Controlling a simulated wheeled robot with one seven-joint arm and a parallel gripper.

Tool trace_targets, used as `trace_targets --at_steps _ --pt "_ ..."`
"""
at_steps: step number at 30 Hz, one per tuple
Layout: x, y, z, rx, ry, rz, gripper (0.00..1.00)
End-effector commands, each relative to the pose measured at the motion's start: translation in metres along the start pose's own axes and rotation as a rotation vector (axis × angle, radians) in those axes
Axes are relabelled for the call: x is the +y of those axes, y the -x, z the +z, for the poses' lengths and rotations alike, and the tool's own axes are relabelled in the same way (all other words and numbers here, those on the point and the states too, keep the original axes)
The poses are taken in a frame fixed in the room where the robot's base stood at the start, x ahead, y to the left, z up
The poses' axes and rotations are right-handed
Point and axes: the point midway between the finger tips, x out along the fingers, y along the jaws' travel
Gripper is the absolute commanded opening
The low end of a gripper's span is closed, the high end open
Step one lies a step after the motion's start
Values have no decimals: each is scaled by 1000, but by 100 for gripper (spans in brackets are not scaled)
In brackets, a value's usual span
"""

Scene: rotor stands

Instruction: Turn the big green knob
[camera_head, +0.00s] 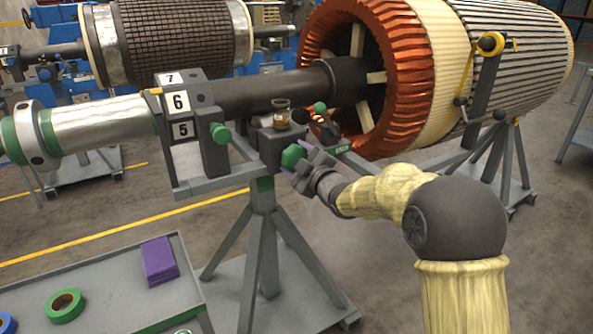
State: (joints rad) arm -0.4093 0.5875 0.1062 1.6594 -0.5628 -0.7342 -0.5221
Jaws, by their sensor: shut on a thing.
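The big green knob (292,156) sits on the front of the dark grey stand block (275,138), below the rotor shaft. My gripper (301,166) reaches in from the right and is shut on the knob. The fingers cover the knob's lower right part, so its full outline is hidden. A small green ball knob (320,107) stands above and right of my gripper.
The large copper-wound rotor (375,75) lies behind my arm. The numbered block (180,105) carries 5, 6 and 7. A grey cart (105,290) at lower left holds a purple block (159,261) and green tape (65,306). The floor below my gripper holds the stand's legs.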

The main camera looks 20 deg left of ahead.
Motion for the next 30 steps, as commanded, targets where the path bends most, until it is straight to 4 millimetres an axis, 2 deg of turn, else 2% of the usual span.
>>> trace_targets --at_steps 1,30 --pt "-5 1 5 -3 47 -2 41" --pt "-2 0 4 -3 963 -5 41"
